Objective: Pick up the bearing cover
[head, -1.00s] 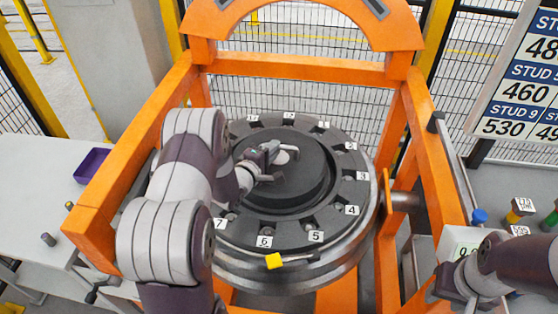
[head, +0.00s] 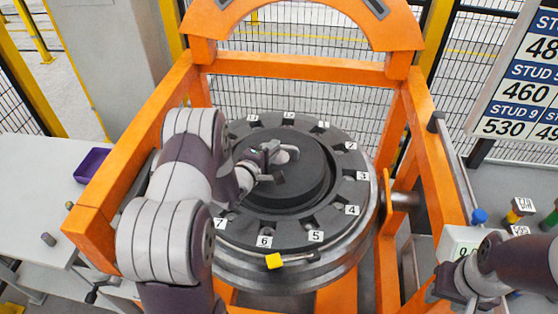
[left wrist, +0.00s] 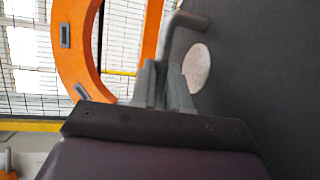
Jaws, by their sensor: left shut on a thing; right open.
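The bearing cover (head: 318,196) is a dark round disc with a raised centre, numbered tags and notches around its rim. It lies at the wheelset's hub face, in the middle of the head view. My left gripper (head: 268,163) is over its centre, shut on the cover's grey handle. In the left wrist view my left gripper (left wrist: 163,85) has its fingers closed around this bent bar (left wrist: 188,19), with the dark cover face (left wrist: 270,75) to the right. I cannot tell whether the cover is clear of what lies behind it. My right gripper (head: 462,290) is open at the lower right.
An orange gantry frame (head: 430,140) surrounds the wheelset. A yellow-headed tool (head: 275,261) lies at the wheel's front edge. A display box (head: 458,246) is close to my right gripper. A purple tray (head: 92,164) stands on the left table. A stud board (head: 522,85) hangs at the right.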

